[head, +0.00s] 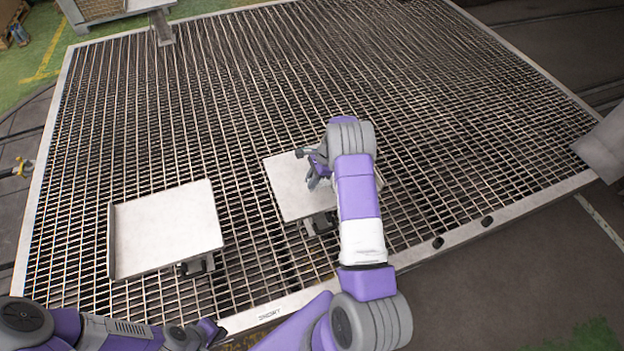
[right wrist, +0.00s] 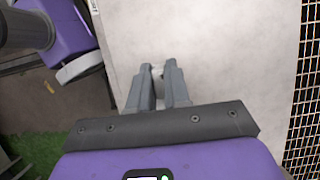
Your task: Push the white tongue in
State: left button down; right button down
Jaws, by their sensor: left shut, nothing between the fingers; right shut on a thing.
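My right gripper (head: 314,178) is over the right-hand pale plate (head: 285,190), and the arm hides part of the plate. In the right wrist view its two grey fingers (right wrist: 161,72) are close together, with a small pale piece, seemingly the white tongue (right wrist: 157,73), between the tips. Most of that piece is hidden by the fingers, so how far in it sits cannot be told. My left gripper (head: 210,333) is shut and empty, low at the front edge of the grating, away from both plates.
A second pale plate (head: 165,230) stands to the left on the metal grating (head: 240,110). Another plate on a post (head: 160,25) is at the far left edge. A grey metal part (head: 604,145) is at the far right. The grating behind the plates is clear.

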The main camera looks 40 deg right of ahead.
aim_at(325, 182)
jog(key=shift+d, duration=0.15)
jog(key=d+b, duration=0.1)
jog(key=s+d, duration=0.1)
jog(key=d, duration=0.1)
jog(key=s+d+b, duration=0.1)
jog(key=d, duration=0.1)
jog(key=shift+d+f+b, duration=0.1)
jog(key=shift+d+b, duration=0.1)
jog(key=shift+b, duration=0.1)
jog(key=shift+d, duration=0.35)
jog(key=c, duration=1.2)
grip_release()
jog(key=shift+o, duration=0.2)
jog(key=v, duration=0.8)
jog(key=shift+p, duration=0.3)
